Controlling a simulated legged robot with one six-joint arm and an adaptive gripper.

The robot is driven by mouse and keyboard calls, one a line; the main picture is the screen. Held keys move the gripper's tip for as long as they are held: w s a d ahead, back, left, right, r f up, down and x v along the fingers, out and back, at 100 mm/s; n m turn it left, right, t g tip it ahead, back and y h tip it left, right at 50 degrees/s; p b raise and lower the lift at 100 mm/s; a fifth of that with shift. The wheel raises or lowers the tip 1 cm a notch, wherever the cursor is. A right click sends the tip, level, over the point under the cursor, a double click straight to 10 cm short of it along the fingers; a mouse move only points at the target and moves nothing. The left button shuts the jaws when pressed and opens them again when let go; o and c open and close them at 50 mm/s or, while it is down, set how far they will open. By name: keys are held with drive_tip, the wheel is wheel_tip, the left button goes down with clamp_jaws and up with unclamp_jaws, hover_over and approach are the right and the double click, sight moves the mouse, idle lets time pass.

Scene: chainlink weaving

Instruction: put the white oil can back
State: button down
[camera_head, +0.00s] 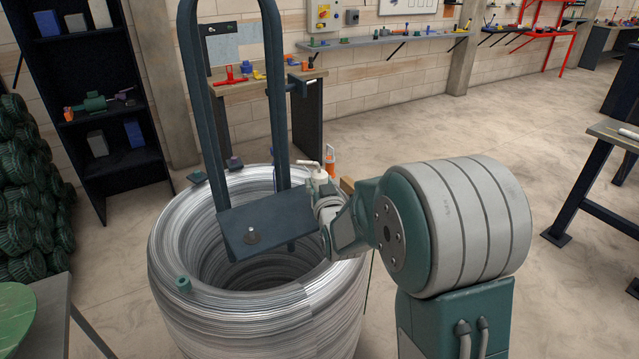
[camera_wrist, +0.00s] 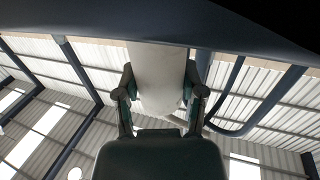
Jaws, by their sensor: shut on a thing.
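The white oil can (camera_head: 319,174) shows in the head view, with a thin spout at its top, above the right rim of a large wire coil. My gripper (camera_head: 326,197) is at the can, beyond my grey and green arm, and its fingers are mostly hidden there. In the wrist view the can's pale body (camera_wrist: 158,72) sits between the two fingers of my gripper (camera_wrist: 160,92), which are shut on it. The can looks roughly upright in the head view. Its lower part is hidden.
The wire coil (camera_head: 180,250) carries a dark frame (camera_head: 279,90) with a plate (camera_head: 285,222) over its opening. An orange item (camera_head: 331,160) stands behind the can. A workbench (camera_head: 300,80) and shelf (camera_head: 400,39) line the wall. Open floor (camera_head: 420,125) lies to the right.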

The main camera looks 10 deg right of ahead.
drive_tip(key=shift+c, duration=0.9)
unclamp_jaws()
drive_tip(key=shift+r, duration=0.1)
drive_tip(key=s+r+g, duration=0.3)
drive_tip(key=s+g, duration=0.9)
drive_tip(key=s, duration=2.4)
drive_tip(key=shift+s, duration=0.35)
